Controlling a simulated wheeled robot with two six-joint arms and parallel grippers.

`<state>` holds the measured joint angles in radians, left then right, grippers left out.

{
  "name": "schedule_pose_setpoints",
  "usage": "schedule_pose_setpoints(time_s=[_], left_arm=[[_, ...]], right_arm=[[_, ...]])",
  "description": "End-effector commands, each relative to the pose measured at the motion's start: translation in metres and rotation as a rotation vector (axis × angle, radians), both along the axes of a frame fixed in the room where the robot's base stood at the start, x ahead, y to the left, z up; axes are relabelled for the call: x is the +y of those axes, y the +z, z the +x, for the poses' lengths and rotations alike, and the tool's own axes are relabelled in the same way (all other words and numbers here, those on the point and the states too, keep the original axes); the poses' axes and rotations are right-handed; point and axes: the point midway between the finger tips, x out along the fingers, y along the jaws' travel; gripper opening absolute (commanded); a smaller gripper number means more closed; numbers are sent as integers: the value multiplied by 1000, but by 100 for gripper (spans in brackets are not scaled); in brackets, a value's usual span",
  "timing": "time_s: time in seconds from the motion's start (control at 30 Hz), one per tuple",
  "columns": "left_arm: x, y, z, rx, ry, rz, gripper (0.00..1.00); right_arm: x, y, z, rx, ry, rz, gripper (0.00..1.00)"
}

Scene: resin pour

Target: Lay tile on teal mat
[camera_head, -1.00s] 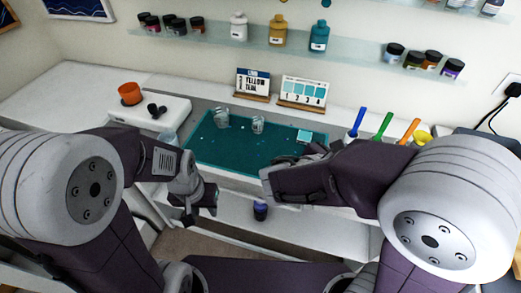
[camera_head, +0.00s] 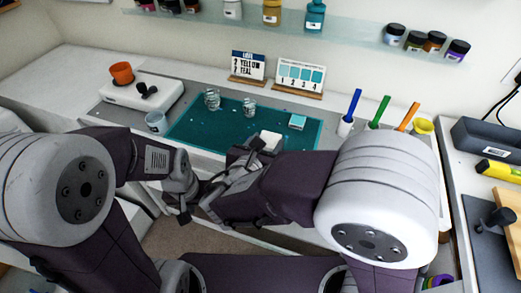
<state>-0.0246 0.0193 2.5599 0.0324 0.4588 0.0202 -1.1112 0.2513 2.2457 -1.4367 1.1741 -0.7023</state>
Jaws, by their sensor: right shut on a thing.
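The teal mat (camera_head: 190,133) lies flat on the worktable, its near right part hidden by my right arm. A small tile with a light teal top (camera_head: 297,121) sits on the mat's right side. My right gripper (camera_head: 256,147) is over the mat's near edge, shut on a pale, boxy thing (camera_head: 269,139), possibly a tile; its jaws are largely hidden by my arm. My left gripper (camera_head: 184,206) is empty as far as I can see, in front of the table's near edge, close to my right forearm. Its jaw gap is unclear.
Two clear cups (camera_head: 212,99) (camera_head: 249,107) stand on the mat. Another cup (camera_head: 156,122) stands left of it, near a white scale (camera_head: 140,94) with an orange cup (camera_head: 121,73). Cards (camera_head: 300,75) stand behind. Blue, green and orange tools (camera_head: 380,112) stand at right.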

Motion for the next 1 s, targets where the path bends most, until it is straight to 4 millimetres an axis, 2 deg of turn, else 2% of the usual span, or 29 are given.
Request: schedule_pose_setpoints(time_s=[0.1, 0.27, 0.5, 0.9, 0.93, 1.0], left_arm=[[0, -4, 0, 0, 0, 0, 36], [0, -4, 0, 0, 0, 0, 36], [0, -18, 0, 0, 0, 0, 36], [0, -21, 0, 0, 0, 0, 36], [0, -20, 0, 0, 0, 0, 36], [0, -19, 0, 0, 0, 0, 36]], right_arm=[[8, -11, 16, 0, -2, 0, 9], [10, -13, 21, -1, 0, 1, 9], [10, -52, 21, 1, 0, -2, 9], [10, -58, 20, -1, 0, 1, 9], [10, -58, 20, 0, 0, 1, 53], [10, -57, 20, 0, 0, 1, 72]])
